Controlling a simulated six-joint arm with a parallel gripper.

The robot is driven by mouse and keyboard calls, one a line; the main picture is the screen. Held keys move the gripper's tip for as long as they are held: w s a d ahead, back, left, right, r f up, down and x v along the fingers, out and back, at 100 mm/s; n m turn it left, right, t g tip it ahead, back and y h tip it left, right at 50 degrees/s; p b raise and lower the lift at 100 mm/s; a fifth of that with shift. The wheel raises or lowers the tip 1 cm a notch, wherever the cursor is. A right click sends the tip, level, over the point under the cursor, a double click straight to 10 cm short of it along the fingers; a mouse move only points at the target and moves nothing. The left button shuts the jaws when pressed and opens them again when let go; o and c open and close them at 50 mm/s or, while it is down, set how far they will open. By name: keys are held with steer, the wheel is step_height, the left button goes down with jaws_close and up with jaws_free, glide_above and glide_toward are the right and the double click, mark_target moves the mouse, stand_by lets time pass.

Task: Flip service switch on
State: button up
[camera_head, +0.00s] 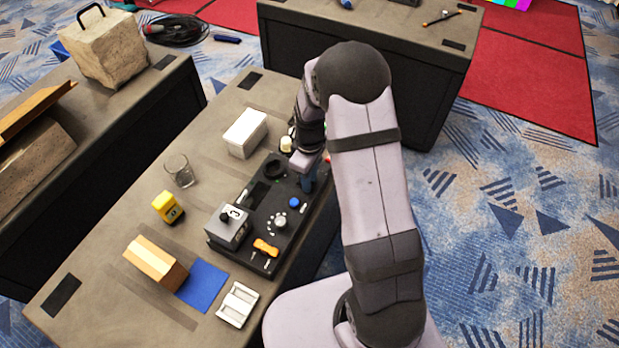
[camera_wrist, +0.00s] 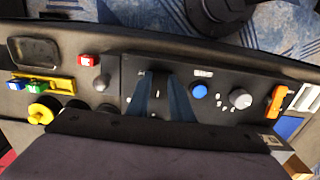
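The dark control panel (camera_head: 255,205) lies on the table in the head view and stretches across the wrist view (camera_wrist: 220,122). My gripper (camera_head: 309,186) is at the panel's right edge in the head view, pointing down. In the wrist view its two dark blue fingers (camera_wrist: 159,82) are apart, with a gap between them. A small light-marked part (camera_wrist: 157,93), possibly the service switch, shows in that gap. Its position and any contact with the fingers cannot be told. The blue button (camera_wrist: 199,91) is just right of the fingers.
The panel also bears a grey knob (camera_wrist: 240,98) and an orange switch (camera_wrist: 277,103). A red block (camera_wrist: 88,60) and a yellow tray (camera_wrist: 62,86) lie left of the fingers. A glass (camera_head: 179,170), white box (camera_head: 245,133) and yellow block (camera_head: 167,207) stand beside the panel.

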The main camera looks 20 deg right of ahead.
jaws_close()
steer(key=shift+w+a+r+g+h+p, duration=0.15)
steer(key=shift+a+r+g+h+p, duration=0.2)
steer(key=shift+p, duration=0.35)
steer(key=shift+w+f+g+h, duration=0.15)
steer(key=shift+f+g+h, duration=0.15)
steer(key=shift+g+h, duration=0.25)
steer(key=shift+w+g+h, duration=0.1)
steer(key=shift+g+h, duration=0.3)
steer(key=shift+r, duration=0.1)
steer(key=o, duration=0.8)
jaws_free()
steer(key=shift+a, duration=0.1)
